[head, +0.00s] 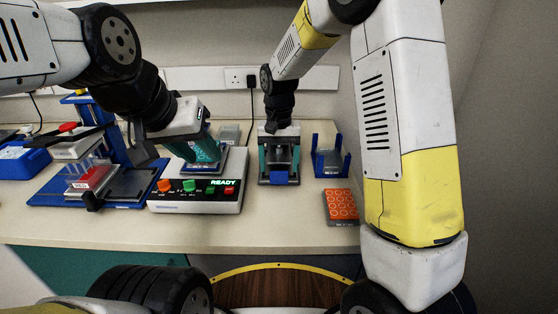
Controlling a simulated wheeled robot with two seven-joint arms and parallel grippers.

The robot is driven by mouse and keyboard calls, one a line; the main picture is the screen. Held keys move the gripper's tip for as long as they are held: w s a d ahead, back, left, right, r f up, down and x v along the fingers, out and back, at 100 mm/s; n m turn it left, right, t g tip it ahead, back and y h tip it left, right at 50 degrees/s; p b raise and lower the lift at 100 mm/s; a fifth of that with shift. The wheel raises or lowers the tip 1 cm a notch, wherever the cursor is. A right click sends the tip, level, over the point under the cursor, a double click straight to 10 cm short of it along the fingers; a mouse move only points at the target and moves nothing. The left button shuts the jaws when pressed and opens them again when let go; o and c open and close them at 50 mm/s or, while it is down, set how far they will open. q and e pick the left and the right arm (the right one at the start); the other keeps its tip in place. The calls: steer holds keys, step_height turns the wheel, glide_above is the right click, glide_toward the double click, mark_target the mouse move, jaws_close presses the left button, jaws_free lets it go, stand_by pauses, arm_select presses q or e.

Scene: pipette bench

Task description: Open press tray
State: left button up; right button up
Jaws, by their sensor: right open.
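The press has a blue upright frame and a blue base (50,199) at the left of the bench. A grey tray plate (128,188) with a black knob (92,202) at its front lies on the base. A red block (88,179) with a white label stands on the left part of it. My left gripper (204,158) has teal fingers and is above the back of the white console, right of the press; its jaw gap is hard to see. My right gripper (280,164) is open, pointing down around a grey holder with a blue front block (280,177).
The white console (195,206) with coloured knobs and a green READY display stands right of the press. A blue U-shaped holder (328,170) and an orange rack (341,206) are at the right. A blue box (22,162) is at far left. The front bench strip is clear.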

mark_target(279, 172)
steer(key=shift+f, duration=1.6)
jaws_close()
